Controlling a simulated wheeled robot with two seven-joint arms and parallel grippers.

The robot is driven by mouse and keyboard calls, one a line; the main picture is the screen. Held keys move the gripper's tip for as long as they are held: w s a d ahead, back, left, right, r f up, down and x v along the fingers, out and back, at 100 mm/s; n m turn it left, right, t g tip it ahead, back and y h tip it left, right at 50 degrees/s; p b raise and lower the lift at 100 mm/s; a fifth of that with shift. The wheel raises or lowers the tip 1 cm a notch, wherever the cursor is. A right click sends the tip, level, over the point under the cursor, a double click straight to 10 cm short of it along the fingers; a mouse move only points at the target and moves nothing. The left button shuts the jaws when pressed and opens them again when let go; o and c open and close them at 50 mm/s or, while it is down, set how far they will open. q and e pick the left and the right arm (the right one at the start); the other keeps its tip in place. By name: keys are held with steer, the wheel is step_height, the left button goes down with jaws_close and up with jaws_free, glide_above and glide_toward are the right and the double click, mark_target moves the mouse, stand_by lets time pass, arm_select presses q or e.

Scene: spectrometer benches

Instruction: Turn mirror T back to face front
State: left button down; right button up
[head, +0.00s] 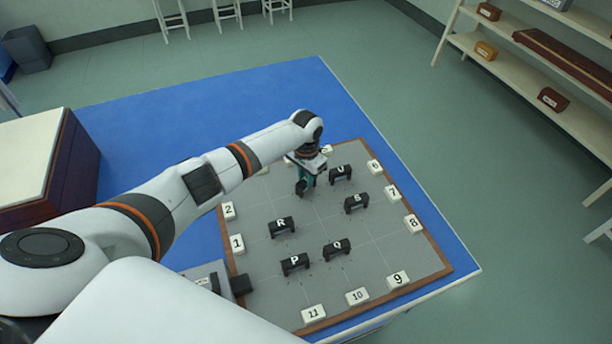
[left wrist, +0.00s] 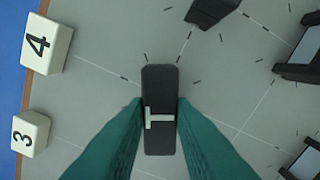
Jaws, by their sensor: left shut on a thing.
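Mirror T (left wrist: 160,82) is a black block with a white letter T on its top. In the left wrist view it stands upright in the picture between the teal fingers of my left gripper (left wrist: 160,106), which is shut on it. In the head view my left gripper (head: 306,180) is at the far part of the grey board (head: 330,215), and the mirror is mostly hidden by it. The mirror's reflecting face does not show. My right gripper is not in view.
Mirror U (head: 341,174) and mirror S (head: 356,202) stand right of the gripper. Mirrors R (head: 282,227), P (head: 295,263) and Q (head: 336,249) stand nearer. White number blocks, such as 4 (left wrist: 46,46) and 3 (left wrist: 30,133), line the board's edges. Shelves (head: 540,75) stand at right.

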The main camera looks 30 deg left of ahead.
arm_select(q)
steer(key=m, duration=0.5)
stand_by(0.8)
steer(key=c, duration=1.2)
jaws_free()
steer(key=shift+c, duration=0.2)
step_height(320, 180, up, 12)
steer(key=b, duration=0.2)
